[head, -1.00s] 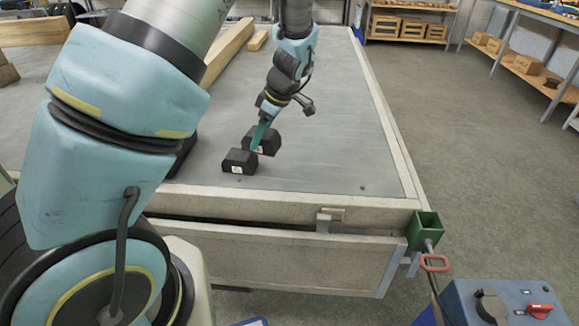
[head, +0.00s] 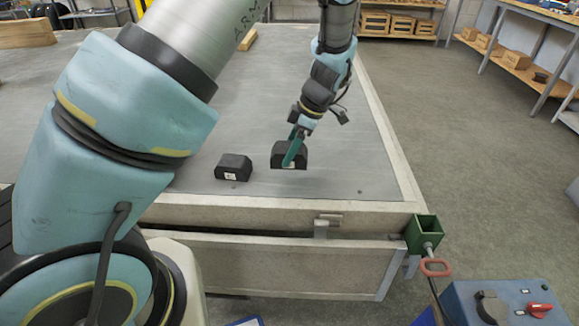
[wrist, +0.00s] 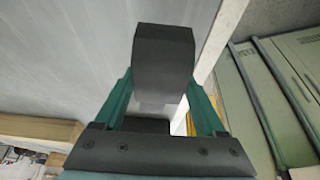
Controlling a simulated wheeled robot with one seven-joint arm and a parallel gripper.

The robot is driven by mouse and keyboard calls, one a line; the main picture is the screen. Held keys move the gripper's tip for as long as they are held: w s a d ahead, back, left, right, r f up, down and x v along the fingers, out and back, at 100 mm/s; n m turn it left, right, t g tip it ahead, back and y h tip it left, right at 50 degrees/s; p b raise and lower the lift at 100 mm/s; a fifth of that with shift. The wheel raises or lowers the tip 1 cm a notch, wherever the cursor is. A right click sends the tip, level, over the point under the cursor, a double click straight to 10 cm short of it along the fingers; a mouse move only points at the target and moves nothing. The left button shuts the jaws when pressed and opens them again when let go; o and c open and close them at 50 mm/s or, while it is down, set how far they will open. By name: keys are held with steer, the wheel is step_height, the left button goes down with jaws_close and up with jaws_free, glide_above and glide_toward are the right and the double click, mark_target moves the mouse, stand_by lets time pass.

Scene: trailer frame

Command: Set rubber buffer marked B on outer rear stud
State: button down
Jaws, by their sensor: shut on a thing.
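My gripper (head: 294,148) has green fingers closed on a black buffer (head: 281,157) above the grey deck. In the wrist view the held buffer (wrist: 163,50) sits between both fingers. Its marking is mostly hidden by a finger in the head view, so I cannot read its letter. A second black buffer (head: 236,163) rests on the deck to the left, with a small white label whose letter is too small to read. A small dark stud-like spot (head: 360,192) shows on the deck near its right front corner, right of the held buffer.
The grey deck (head: 330,187) is clear between the held buffer and the stud-like spot. A pale rim (head: 385,150) borders it.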

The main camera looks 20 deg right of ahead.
steer(key=shift+f+p, duration=0.55)
steer(key=shift+f, duration=2.1)
steer(key=shift+f, duration=0.2)
jaws_free()
